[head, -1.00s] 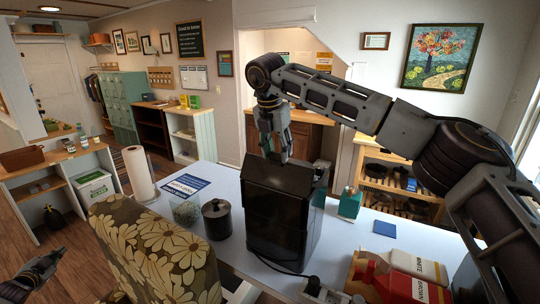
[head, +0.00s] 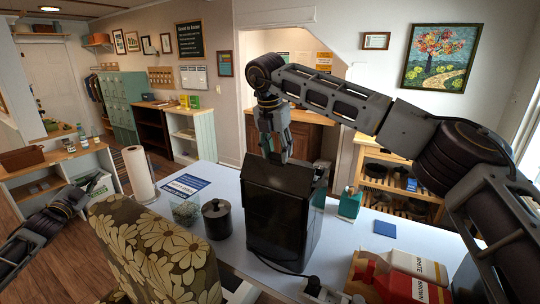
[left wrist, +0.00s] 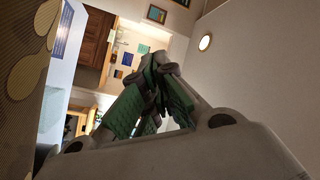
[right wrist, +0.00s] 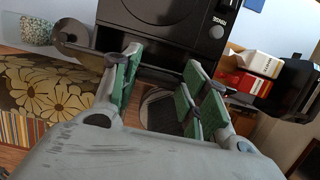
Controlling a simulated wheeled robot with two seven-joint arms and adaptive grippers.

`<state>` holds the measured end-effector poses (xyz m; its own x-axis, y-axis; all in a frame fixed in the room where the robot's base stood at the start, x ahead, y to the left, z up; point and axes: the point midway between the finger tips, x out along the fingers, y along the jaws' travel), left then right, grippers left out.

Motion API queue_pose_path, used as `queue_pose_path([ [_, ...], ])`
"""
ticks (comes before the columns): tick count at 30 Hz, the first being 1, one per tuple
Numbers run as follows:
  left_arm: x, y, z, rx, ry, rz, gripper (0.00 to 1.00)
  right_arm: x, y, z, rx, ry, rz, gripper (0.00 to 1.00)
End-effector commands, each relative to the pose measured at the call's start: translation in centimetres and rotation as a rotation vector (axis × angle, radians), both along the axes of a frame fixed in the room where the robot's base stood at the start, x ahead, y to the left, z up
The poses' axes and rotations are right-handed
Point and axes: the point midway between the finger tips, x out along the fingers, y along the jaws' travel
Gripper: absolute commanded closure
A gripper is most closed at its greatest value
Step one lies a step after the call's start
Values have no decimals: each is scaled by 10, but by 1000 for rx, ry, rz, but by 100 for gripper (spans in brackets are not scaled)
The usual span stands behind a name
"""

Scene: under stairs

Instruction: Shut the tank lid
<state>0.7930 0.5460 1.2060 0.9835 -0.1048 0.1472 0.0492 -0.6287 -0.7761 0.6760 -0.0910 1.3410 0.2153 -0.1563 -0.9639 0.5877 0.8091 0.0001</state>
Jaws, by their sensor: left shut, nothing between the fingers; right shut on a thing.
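The black machine (head: 280,220) stands upright on the pale table. Its dark top part, which I take for the tank lid (head: 275,175), slopes; how far it stands open is hard to tell. My right gripper (head: 287,155) reaches down from above to the rear of that top. In the right wrist view the right gripper (right wrist: 162,90) has its fingers apart at the dark machine (right wrist: 165,45), with a knob and a "RINSE" label; the held part is poorly seen. My left gripper (head: 82,192) is shut and empty, away from the table; its fingers meet in the left wrist view (left wrist: 155,80).
A black lidded canister (head: 216,220) and a glass container (head: 185,212) stand left of the machine. A paper towel roll (head: 139,175) is further left, a flowered chair (head: 160,250) in front. Red and white packages (head: 410,278) and a teal container (head: 349,204) are on the right.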

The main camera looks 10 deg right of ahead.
Motion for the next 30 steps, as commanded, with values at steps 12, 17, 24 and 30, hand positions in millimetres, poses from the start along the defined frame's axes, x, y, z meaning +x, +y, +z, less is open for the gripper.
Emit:
queue_pose_path([
  [12, -7, -182, -36, -185, 71, -188, 100, 1, -1, 0, -1, -2, -2, 99],
  [17, -20, -246, -38, -257, 97, -253, 100, 1, -1, 0, -1, -2, -2, 99],
  [24, -51, -333, -32, -366, 132, -346, 100, 1, -1, 0, -1, -2, -2, 99],
  [30, -82, -395, -16, -461, 154, -420, 100, 1, -1, 0, -1, -2, -2, 99],
])
